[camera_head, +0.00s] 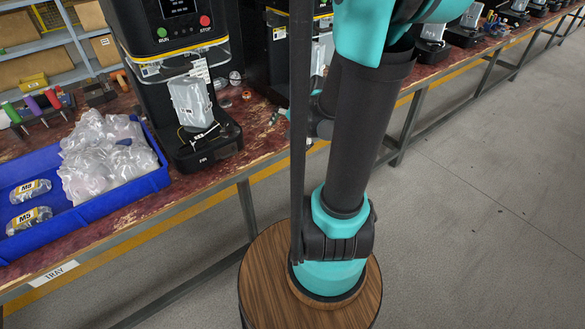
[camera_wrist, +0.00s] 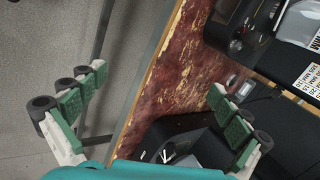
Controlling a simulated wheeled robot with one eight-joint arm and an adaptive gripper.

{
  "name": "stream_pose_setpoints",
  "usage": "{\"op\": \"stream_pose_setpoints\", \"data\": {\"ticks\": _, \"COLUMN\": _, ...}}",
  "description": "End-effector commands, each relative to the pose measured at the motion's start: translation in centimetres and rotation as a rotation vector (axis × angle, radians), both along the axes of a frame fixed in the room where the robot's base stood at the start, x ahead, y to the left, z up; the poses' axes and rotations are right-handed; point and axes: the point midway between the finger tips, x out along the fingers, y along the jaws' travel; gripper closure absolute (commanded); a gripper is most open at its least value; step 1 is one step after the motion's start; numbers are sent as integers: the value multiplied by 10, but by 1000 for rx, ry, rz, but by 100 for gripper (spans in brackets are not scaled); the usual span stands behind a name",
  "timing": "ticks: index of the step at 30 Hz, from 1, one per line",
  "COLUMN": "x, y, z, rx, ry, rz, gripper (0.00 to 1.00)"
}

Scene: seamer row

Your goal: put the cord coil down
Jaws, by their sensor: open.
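My gripper (camera_wrist: 155,108) is open in the wrist view, its green-padded fingers wide apart with nothing between the pads. It hangs over the edge of the red worn bench (camera_wrist: 172,68). In the head view only a fingertip or two show beside my arm, right of the nearest seamer. I cannot make out a cord coil with certainty. A thin dark and yellowish cord-like thing (camera_head: 204,133) lies on the base of the nearest seamer (camera_head: 207,150), in front of a clear packet (camera_head: 190,101). Whether it is the coil I cannot tell.
A blue tray (camera_head: 105,203) with clear bags and packets marked M8 and M5 stands at the left of the bench. More seamers line the bench to the right.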

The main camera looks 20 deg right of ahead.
Motion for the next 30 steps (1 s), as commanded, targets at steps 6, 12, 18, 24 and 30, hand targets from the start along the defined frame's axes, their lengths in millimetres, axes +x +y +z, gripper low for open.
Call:
{"op": "stream_pose_setpoints", "data": {"ticks": 6, "x": -80, "y": 23, "z": -18, "rx": -411, "ry": -16, "rz": 529, "gripper": 0}}
{"op": "stream_pose_setpoints", "data": {"ticks": 12, "x": -113, "y": 19, "z": -27, "rx": -615, "ry": -16, "rz": 804, "gripper": 0}}
{"op": "stream_pose_setpoints", "data": {"ticks": 18, "x": -119, "y": 17, "z": -28, "rx": -657, "ry": -15, "rz": 860, "gripper": 0}}
{"op": "stream_pose_setpoints", "data": {"ticks": 24, "x": -118, "y": 17, "z": -28, "rx": -654, "ry": -16, "rz": 856, "gripper": 0}}
{"op": "stream_pose_setpoints", "data": {"ticks": 30, "x": -118, "y": 17, "z": -28, "rx": -653, "ry": -16, "rz": 854, "gripper": 0}}
